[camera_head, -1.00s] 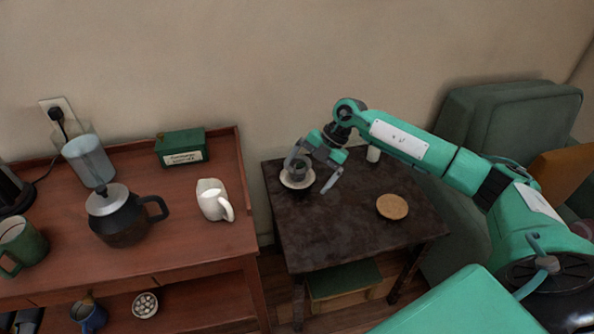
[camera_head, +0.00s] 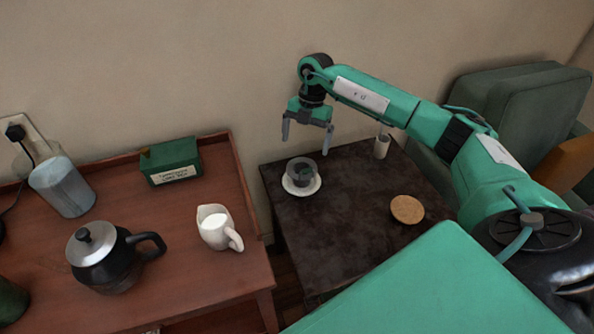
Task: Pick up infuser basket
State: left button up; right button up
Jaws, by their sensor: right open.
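The infuser basket (camera_head: 302,171) looks like a small dark grey cup. It stands upright on a white saucer (camera_head: 302,188) at the left back of the dark side table (camera_head: 345,215). My right gripper (camera_head: 306,139) is open and empty, with its fingers pointing down. In the picture it is just above the basket, and a gap shows between its fingertips and the basket's rim. My left gripper is not in view.
The red-brown table holds a teapot (camera_head: 105,258), a white pitcher (camera_head: 217,229), a green box (camera_head: 170,162) and a grey canister (camera_head: 62,187). A green armchair (camera_head: 520,110) stands right.

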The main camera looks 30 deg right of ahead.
aim_at(302, 168)
jog(key=x, duration=0.6)
jog(key=shift+s+f, duration=0.1)
jog(key=shift+s, duration=0.05)
jog(key=shift+b+x, duration=0.55)
jog(key=shift+x, duration=2.3)
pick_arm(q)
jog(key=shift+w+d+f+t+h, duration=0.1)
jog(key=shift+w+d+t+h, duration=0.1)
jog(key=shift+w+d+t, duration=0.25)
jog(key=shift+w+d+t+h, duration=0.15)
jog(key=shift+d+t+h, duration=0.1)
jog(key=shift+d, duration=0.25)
pick_arm(e)
jog(key=shift+d, duration=0.15)
jog(key=c, duration=0.9)
